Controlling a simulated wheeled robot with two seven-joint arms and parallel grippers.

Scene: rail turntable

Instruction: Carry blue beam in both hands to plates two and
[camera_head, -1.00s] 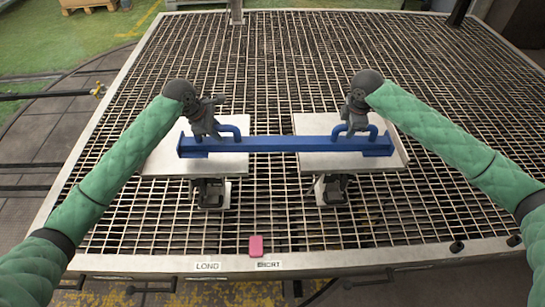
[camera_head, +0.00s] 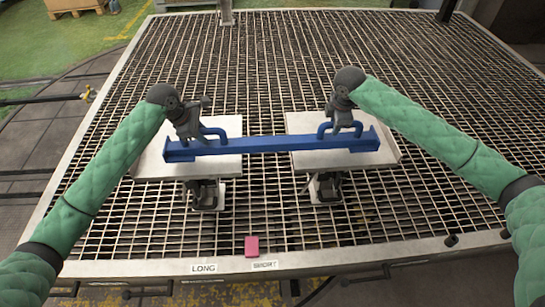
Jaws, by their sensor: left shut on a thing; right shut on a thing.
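The blue beam (camera_head: 265,145) spans left to right over two pale square plates, with a loop handle near each end. The left plate (camera_head: 150,168) and the right plate (camera_head: 300,122) each sit on a dark stand on the grating. My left gripper (camera_head: 196,136) is shut on the beam's left handle. My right gripper (camera_head: 341,130) is shut on the beam's right handle. The beam is nearly level, its right end a little higher in the picture. Whether its underside touches the plates I cannot tell.
The metal grating table (camera_head: 270,60) is mostly open behind the plates. A small pink block (camera_head: 251,245) lies at the front edge, near the labels "LONG" (camera_head: 203,268) and "SHORT" (camera_head: 265,265). A post (camera_head: 226,12) stands at the far edge.

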